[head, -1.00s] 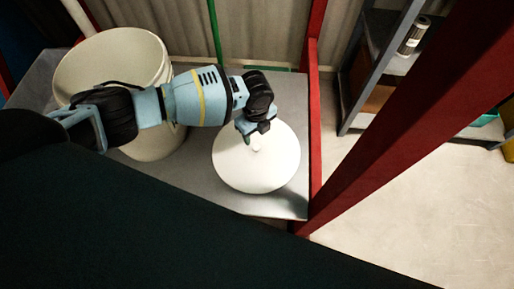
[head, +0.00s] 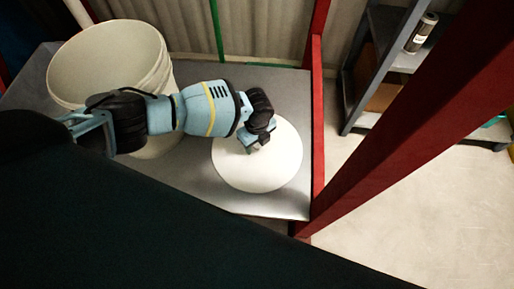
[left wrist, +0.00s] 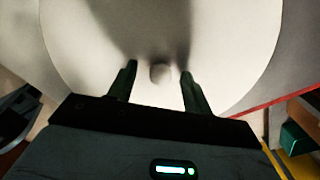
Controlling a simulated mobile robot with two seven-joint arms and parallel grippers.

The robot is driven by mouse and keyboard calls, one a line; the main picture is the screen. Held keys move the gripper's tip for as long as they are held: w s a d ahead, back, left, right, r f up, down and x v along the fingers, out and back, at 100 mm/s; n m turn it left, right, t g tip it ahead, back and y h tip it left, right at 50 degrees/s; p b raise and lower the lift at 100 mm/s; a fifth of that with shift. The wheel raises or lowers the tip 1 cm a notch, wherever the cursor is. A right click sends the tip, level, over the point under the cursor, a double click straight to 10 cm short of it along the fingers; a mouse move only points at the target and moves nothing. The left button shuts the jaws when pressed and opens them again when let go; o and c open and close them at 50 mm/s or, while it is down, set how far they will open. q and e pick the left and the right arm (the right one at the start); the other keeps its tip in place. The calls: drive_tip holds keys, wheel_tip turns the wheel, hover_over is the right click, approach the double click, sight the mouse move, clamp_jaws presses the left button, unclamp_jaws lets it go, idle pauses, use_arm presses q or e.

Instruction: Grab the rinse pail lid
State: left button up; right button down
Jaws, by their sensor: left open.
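The rinse pail lid (head: 262,174) is a round white disc on the grey table, right of the pail. In the left wrist view the lid (left wrist: 95,35) fills most of the picture, with its small round knob (left wrist: 160,73) near the middle. My left gripper (head: 254,148) is over the lid. In the left wrist view its two dark fingers (left wrist: 156,82) are open, one on each side of the knob, with gaps between. In the head view the gripper hides the knob. My right gripper is not in view.
A large white open pail (head: 100,65) stands left of the lid, partly behind my left arm. Red posts (head: 316,120) rise along the table's right edge. A shelf with a canister (head: 422,33) stands at the right. Grey table (head: 215,192) is bare in front of the lid.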

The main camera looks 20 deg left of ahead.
sight(257, 145)
use_arm(q)
drive_tip(key=shift+c, duration=0.3)
clamp_jaws()
drive_tip(key=shift+w+r, duration=0.1)
drive_tip(key=shift+r, duration=0.45)
wheel_tip(257, 145, up, 3)
drive_tip(key=shift+f+p, duration=0.1)
drive_tip(key=shift+p, duration=0.7)
drive_tip(key=s+a+p, duration=0.1)
drive_tip(key=s, duration=0.1)
drive_tip(key=s+a+p, duration=0.1)
drive_tip(key=s+a, duration=0.1)
drive_tip(key=s, duration=0.1)
drive_tip(key=s+a+p, duration=0.1)
drive_tip(key=s+a, duration=0.1)
drive_tip(key=s, duration=0.1)
drive_tip(key=shift+s+a+r, duration=0.15)
drive_tip(key=shift+r, duration=0.25)
drive_tip(key=s+a+p, duration=0.1)
drive_tip(key=s+a, duration=0.2)
drive_tip(key=s, duration=0.2)
drive_tip(key=shift+r, duration=0.2)
